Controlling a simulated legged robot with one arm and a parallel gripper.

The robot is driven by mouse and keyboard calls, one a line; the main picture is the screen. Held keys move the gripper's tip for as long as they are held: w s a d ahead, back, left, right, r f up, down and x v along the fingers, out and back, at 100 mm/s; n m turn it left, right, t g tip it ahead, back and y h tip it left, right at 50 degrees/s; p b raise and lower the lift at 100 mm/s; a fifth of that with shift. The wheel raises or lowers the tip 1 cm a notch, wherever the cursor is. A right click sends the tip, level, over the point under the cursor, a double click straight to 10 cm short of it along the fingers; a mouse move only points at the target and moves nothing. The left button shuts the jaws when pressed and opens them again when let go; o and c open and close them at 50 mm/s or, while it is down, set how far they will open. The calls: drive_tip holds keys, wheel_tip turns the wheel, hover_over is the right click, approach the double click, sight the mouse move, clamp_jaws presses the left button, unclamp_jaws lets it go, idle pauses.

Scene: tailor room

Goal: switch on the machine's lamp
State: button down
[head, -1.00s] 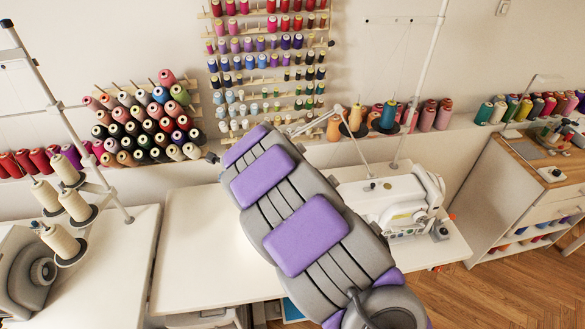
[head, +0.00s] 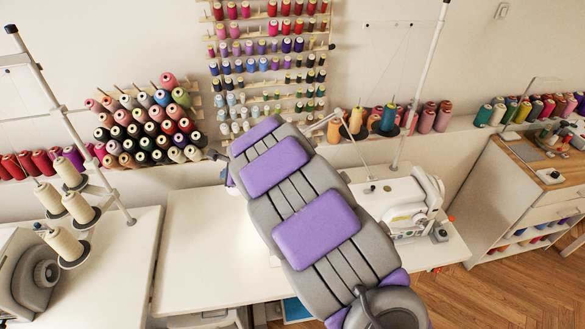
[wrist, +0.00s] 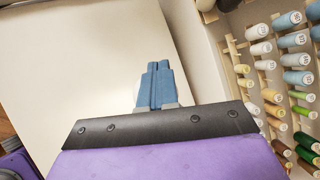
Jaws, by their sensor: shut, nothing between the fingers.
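The white sewing machine (head: 402,192) stands on the right part of a white table, partly behind my arm in the head view. A thin pale jointed arm (head: 326,121), which looks like the machine's lamp arm, rises behind it; my arm hides its far end. No lamp head or switch can be made out. My gripper (wrist: 157,72) shows in the wrist view with its blue fingers together and nothing between them. It is over a plain pale surface, and I cannot tell how high.
The white table (head: 190,265) is bare left of my arm. A thread rack (wrist: 265,75) is close on the right in the wrist view. A thread stand with cones (head: 80,207) is at left, a wooden-topped cabinet (head: 507,190) at right.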

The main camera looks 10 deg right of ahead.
wheel_tip(320, 180, up, 3)
drive_tip(key=shift+a+f+p, duration=0.1)
drive_tip(key=shift+a+p, duration=0.05)
drive_tip(key=shift+p, duration=0.7)
drive_tip(key=shift+d+r+p, duration=0.2)
drive_tip(key=shift+r+p, duration=0.45)
drive_tip(key=shift+r, duration=0.2)
drive_tip(key=shift+a, duration=0.1)
